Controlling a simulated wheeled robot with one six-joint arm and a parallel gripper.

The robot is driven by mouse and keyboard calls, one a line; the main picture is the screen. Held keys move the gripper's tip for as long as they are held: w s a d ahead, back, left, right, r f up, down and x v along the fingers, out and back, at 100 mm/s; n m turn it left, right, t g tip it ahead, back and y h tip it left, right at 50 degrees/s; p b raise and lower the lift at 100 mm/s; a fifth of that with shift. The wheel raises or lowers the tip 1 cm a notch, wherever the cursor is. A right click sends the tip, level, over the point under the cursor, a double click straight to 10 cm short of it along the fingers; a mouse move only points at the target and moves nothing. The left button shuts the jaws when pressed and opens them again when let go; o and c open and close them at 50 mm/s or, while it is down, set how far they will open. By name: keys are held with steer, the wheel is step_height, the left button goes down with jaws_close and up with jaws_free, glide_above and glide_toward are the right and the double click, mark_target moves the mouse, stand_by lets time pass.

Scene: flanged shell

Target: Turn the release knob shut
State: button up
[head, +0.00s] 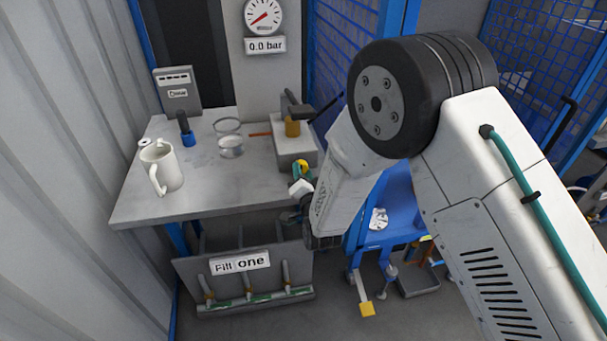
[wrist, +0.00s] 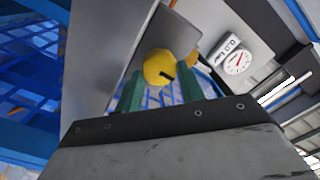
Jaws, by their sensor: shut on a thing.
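The release knob appears to be the yellow knob (wrist: 158,66) in the wrist view, with a short dark mark on its face. It also shows small in the head view (head: 303,167), at the front of a grey block (head: 291,150) on the bench's right end. My gripper (wrist: 160,88) has its green fingers on either side of the knob and is shut on it. In the head view my gripper (head: 301,188) is at the bench's right edge, partly hidden by my arm. The mark's exact angle against the block is hard to tell.
A gauge (head: 263,17) above a "0.0 bar" sign (head: 265,45) is on the back panel. A white mug (head: 161,167), a glass (head: 231,148) and a blue-based black item (head: 187,130) stand on the bench (head: 215,190). Blue mesh fencing (head: 341,50) stands behind my arm.

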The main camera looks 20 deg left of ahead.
steer(key=o, duration=1)
steer(key=shift+c, duration=0.2)
steer(key=shift+f, duration=0.1)
